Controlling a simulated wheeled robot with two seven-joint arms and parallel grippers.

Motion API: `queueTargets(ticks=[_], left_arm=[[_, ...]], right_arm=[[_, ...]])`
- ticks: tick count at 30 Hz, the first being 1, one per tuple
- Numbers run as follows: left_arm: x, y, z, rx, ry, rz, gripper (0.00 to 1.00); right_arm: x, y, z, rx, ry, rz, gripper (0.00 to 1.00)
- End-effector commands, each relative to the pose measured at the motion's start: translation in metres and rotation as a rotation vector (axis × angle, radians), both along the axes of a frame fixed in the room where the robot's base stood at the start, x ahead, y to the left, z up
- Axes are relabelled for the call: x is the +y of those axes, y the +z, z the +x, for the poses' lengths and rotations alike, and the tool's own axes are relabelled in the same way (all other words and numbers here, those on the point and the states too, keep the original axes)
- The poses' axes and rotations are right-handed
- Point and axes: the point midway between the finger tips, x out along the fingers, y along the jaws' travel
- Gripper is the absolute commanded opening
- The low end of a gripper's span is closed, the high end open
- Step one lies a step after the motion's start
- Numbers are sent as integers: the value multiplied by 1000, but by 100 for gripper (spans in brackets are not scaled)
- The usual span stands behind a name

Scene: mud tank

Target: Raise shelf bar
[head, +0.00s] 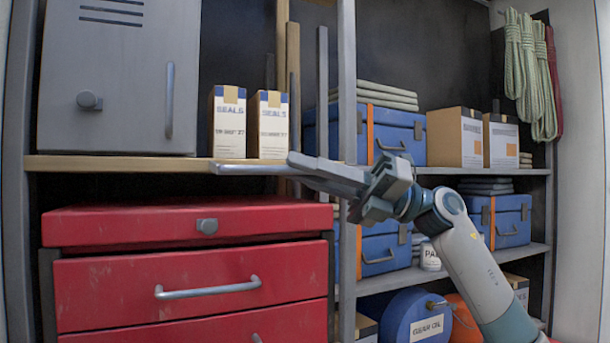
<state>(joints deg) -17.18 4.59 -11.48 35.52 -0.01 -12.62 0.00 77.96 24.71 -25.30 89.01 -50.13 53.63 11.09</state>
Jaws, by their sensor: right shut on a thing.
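The shelf bar (248,169) is a short pale metal bar lying level along the front edge of the upper wooden shelf, below two SEALS boxes. My right gripper (308,167) reaches in from the right and is shut on the bar near its right end. The fingers hide that end of the bar. My left gripper is out of view.
Two SEALS boxes (248,122) stand on the wooden shelf (120,163) right behind the bar, beside a grey locker (120,75). A red drawer chest (190,270) is below. A grey upright post (347,80) stands close to my right gripper.

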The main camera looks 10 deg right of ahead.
Motion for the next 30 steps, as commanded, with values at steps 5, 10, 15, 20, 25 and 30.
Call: queueTargets(ticks=[5,10,15,20,25,30], left_arm=[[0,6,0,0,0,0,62],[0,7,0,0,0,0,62],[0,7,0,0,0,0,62],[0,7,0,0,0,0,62],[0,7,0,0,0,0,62],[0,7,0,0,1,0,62]], right_arm=[[-1,8,-1,74,-2,-23,0],[-1,9,0,108,-1,-33,0],[-1,9,0,115,-1,-35,0],[-1,9,0,113,0,-34,0],[0,9,0,113,0,-36,29],[0,9,0,113,0,-36,29]])
